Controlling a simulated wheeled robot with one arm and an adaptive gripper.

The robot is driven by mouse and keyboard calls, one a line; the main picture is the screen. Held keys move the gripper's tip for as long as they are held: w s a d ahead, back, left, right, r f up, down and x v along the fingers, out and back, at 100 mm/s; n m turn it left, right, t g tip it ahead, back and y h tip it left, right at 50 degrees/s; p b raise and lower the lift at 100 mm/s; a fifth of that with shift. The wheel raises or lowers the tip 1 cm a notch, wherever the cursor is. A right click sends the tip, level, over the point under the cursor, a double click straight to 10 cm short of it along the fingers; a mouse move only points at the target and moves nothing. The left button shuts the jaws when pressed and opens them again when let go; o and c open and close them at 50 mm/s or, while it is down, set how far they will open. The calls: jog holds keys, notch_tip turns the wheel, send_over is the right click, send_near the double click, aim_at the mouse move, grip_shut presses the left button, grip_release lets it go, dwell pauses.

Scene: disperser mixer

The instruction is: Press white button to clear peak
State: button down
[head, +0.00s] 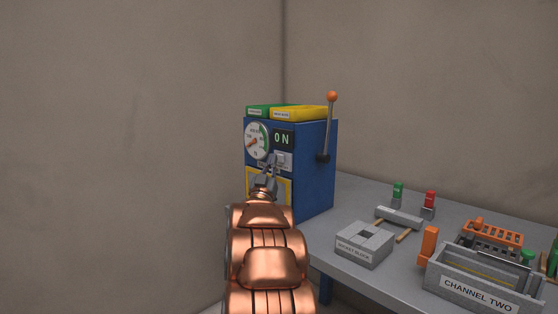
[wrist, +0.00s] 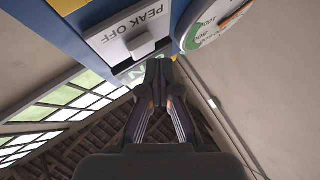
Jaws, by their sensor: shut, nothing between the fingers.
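The blue machine (head: 318,172) stands on the grey table against the wall. In the wrist view the white button (wrist: 141,45) sits beside the upside-down label PEAK OFF (wrist: 120,26). My gripper (head: 271,160) is at the machine's front, close to the button. In the wrist view my gripper (wrist: 160,68) has its fingers together and empty, with the tips near the button and partly over the display. I cannot tell whether they touch the panel.
A round gauge (head: 257,141) is left of the display. An orange-knobbed lever (head: 329,125) rises on the machine's right side. A grey socket block (head: 364,244), a CHANNEL TWO bin (head: 482,285) and small parts stand on the table (head: 352,193) at right.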

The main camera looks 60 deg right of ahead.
jog(key=shift+a, duration=0.15)
jog(key=shift+w+a, duration=0.25)
jog(key=shift+a, duration=0.55)
jog(key=shift+w+a, duration=0.2)
jog(key=shift+a, duration=0.55)
jog(key=shift+w+a, duration=0.25)
jog(key=shift+a, duration=0.55)
